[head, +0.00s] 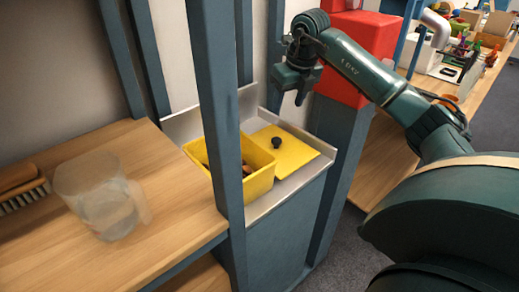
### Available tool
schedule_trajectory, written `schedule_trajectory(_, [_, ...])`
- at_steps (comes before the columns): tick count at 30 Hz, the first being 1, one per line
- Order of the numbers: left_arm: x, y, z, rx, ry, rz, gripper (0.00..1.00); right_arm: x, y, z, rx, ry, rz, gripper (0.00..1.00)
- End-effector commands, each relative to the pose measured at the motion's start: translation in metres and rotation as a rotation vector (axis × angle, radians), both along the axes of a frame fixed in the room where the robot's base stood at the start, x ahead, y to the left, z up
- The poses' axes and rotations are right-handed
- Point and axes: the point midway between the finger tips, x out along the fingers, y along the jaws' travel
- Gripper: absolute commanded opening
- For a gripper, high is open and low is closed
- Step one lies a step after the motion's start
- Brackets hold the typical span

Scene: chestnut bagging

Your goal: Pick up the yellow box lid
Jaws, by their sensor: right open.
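The yellow box lid (290,152) lies flat on the metal-topped stand, just right of the yellow box. It has a black round knob (276,142) on it. The yellow box (257,186) is open and holds some brown things; a blue post hides part of it. My right gripper (289,94) is open and empty, above and a little behind the lid, clear of it. My left gripper is not in view.
A blue post (218,110) stands in front of the yellow box. A red box (359,50) is right of my right gripper. A clear container (104,205) and a brush (20,190) are on the wooden shelf at left. A cluttered bench (470,75) is at the far right.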

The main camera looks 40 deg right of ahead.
Motion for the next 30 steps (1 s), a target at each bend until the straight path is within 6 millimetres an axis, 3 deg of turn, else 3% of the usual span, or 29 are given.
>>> schedule_trajectory(5, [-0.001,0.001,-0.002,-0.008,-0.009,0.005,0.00,0.004,0.000,-0.020,0.002,0.002,0.001,0.53])
schedule_trajectory(13, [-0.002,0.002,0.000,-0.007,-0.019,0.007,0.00,0.017,0.000,-0.067,0.004,0.002,0.002,0.53])
schedule_trajectory(23, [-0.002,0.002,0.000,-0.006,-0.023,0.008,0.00,0.023,0.000,-0.090,0.002,0.001,0.003,0.53])
schedule_trajectory(30, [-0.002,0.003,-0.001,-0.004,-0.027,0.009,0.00,0.030,0.001,-0.124,0.004,0.002,0.001,0.53])
